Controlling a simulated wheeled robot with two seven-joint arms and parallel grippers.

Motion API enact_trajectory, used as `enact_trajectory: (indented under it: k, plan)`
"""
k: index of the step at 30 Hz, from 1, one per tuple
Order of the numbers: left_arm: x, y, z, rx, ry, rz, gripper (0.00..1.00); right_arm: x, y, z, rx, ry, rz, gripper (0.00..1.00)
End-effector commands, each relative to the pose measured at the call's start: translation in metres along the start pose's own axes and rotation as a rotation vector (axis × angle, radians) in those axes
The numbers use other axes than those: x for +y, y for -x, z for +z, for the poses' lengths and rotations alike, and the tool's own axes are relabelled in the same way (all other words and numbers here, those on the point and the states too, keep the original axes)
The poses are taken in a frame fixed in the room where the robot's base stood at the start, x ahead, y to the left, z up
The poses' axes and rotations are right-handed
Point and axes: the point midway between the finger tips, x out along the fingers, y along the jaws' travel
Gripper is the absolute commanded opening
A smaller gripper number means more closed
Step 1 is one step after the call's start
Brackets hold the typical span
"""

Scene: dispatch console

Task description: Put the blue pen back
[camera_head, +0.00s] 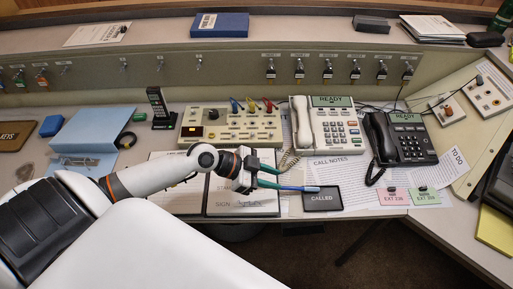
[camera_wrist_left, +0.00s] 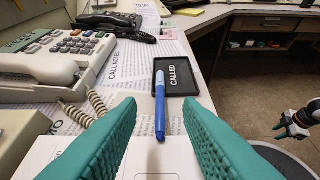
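The blue pen (camera_wrist_left: 160,108) lies in the wrist view with its lighter end against the edge of the black CALLED tray (camera_wrist_left: 182,78) and its darker end towards me. In the head view the pen (camera_head: 298,188) is partly hidden by my left gripper (camera_head: 268,179), and the CALLED tray (camera_head: 322,199) is just right of it. The left gripper's green fingers (camera_wrist_left: 150,140) stand wide apart, with the pen's near end in line with the gap. No finger visibly touches it. My right gripper (camera_wrist_left: 285,130) shows small at the right of the wrist view; its opening is unclear.
A white phone (camera_head: 325,122) and a black phone (camera_head: 399,138) stand behind the tray. A coiled cord (camera_wrist_left: 97,102) runs left of the pen. A clipboard (camera_head: 228,207) lies under the left gripper. The desk's front edge is close by, with floor beyond.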

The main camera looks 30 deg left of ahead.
Motion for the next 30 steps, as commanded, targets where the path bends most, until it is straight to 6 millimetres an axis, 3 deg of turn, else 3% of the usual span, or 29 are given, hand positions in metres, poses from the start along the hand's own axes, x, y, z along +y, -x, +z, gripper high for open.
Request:
enact_trajectory:
  k: [3, 9, 30]
  plan:
    - [-0.001, 0.024, -0.004, 0.006, -0.002, -0.002, 0.33, 0.0, -0.006, -0.001, 0.0, 0.0, 0.0, 0.36]
    - [0.0, 0.049, -0.002, 0.002, 0.001, 0.0, 0.33, 0.0, -0.008, -0.001, 0.0, 0.0, 0.0, 0.36]
    - [0.0, 0.054, 0.0, 0.0, 0.0, 0.0, 0.33, 0.005, -0.008, 0.001, -0.002, -0.002, 0.006, 0.36]
